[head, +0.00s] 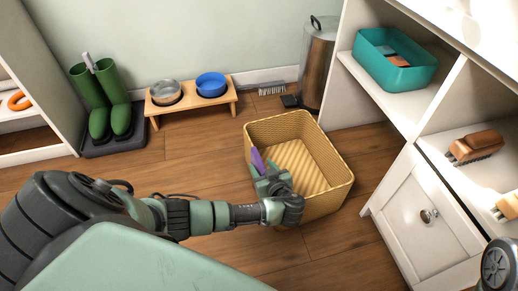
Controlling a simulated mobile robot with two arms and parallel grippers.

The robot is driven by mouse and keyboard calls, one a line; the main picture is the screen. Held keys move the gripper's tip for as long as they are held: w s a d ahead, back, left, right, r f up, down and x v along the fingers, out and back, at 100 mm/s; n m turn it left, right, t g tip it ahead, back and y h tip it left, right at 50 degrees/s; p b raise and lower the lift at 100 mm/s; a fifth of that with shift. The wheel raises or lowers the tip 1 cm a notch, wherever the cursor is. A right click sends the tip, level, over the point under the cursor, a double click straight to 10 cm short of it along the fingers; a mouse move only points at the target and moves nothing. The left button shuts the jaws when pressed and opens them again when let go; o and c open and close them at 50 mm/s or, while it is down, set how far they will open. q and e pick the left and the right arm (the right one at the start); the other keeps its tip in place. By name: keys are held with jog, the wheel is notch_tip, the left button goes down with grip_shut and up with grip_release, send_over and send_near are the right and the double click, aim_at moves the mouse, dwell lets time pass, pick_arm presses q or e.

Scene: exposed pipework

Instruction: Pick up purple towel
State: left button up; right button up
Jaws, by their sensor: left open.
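A small part of the purple towel (258,160) shows at the left inner side of the yellow woven basket (333,160) on the floor. My left gripper (264,170) reaches over the basket's near left rim, right at the towel. It is open, and its fingers and wrist hide most of the towel. I cannot tell whether the towel lies between the fingers. My right gripper is not clearly in view.
A white shelf unit with a teal bin (395,60) and brushes (474,146) stands right of the basket. Green boots (102,95), a wooden bowl stand (192,101) and a metal trash can (318,62) line the wall. Wood floor left of the basket is clear.

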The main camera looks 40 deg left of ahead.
pick_arm(q)
grip_shut()
dwell(1.4)
